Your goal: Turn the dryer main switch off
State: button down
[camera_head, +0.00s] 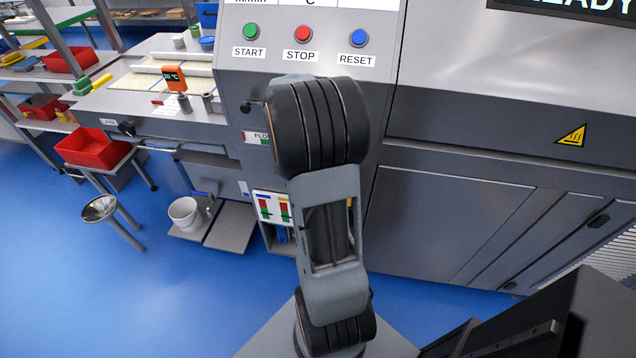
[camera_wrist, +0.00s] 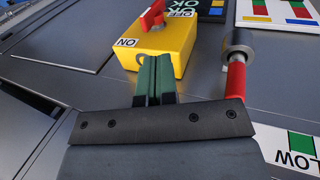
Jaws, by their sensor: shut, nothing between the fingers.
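The dryer main switch is a yellow box (camera_wrist: 168,48) with a red rotary handle (camera_wrist: 150,16) at the top of the wrist view. It has an ON label at its near left corner and an OFF label beside the handle. The handle is partly cut off by the frame edge, and I cannot tell which label it points to. My gripper (camera_wrist: 154,60) is shut and empty, its green fingers just in front of the box's near face; I cannot tell whether they touch it. In the head view my arm hides the switch and gripper.
A red-handled lever (camera_wrist: 236,80) with a grey end stands close right of my fingers. Coloured label panels lie beyond. In the head view, START (camera_head: 251,32), STOP (camera_head: 303,34) and RESET (camera_head: 359,38) buttons sit on the grey dryer front (camera_head: 450,210). Blue floor is open at left.

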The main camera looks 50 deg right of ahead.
jog(key=x, duration=1)
jog(key=shift+d, duration=0.15)
jog(key=shift+r, duration=0.1)
jog(key=shift+r, duration=0.1)
